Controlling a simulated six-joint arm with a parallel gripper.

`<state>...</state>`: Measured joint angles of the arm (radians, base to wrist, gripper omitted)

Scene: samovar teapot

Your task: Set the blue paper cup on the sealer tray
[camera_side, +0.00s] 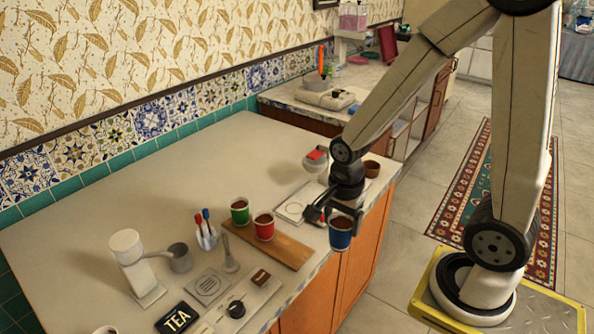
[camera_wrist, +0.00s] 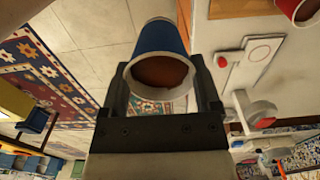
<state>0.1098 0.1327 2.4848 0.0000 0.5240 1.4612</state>
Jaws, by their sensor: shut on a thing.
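The blue paper cup (camera_side: 341,236) looks upright and holds something brown. My gripper (camera_side: 333,212) is shut on it near the rim, by the counter's front edge. In the wrist view the cup (camera_wrist: 158,37) sits between the two fingers of my gripper (camera_wrist: 160,78), its brown contents facing the camera. The sealer tray (camera_side: 291,209) is a pale plate with a ring mark, left of my gripper and apart from the cup. In the wrist view the tray (camera_wrist: 240,72) lies right of the cup. The sealer head (camera_side: 316,160) has a red top and is partly hidden by my wrist.
A brown pot (camera_side: 371,169) stands behind my wrist. A utensil holder (camera_side: 206,238) is further left. The counter (camera_side: 130,208) is clear toward the wall.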

